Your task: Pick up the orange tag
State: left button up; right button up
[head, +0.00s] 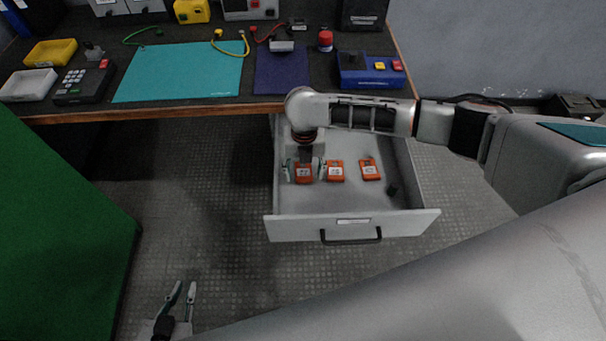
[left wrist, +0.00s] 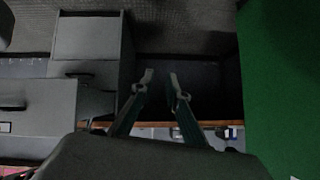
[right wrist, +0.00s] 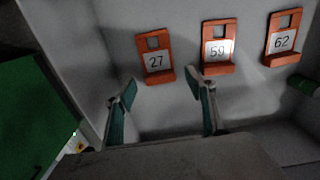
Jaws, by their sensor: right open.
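Three orange tags lie in the open drawer. The right wrist view shows them with white number labels: 27 (right wrist: 156,62), 59 (right wrist: 217,50) and 62 (right wrist: 283,42). In the head view, the leftmost tag (head: 304,178), the middle tag (head: 335,172) and the right tag (head: 370,170) sit in a row. My right gripper (right wrist: 162,84) is open and empty, its fingertips to either side of tag 27; I cannot tell its exact height above it. It also shows in the head view (head: 304,168). My left gripper (head: 184,286) is open and empty over the floor, away from the drawer.
The grey drawer (head: 290,227) has walls around the tags and a dark object (head: 392,190) inside at the right. The bench above carries a teal mat (head: 180,72), a blue box (head: 369,72) and several other items. A green surface (head: 60,240) stands at the left.

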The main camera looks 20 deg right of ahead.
aim_at(304, 176)
jog(key=shift+f, duration=0.75)
jog(key=shift+r, duration=0.1)
jog(key=c, duration=0.9)
pick_arm(q)
jog(key=shift+w+a, duration=0.1)
jog(key=shift+w, duration=0.1)
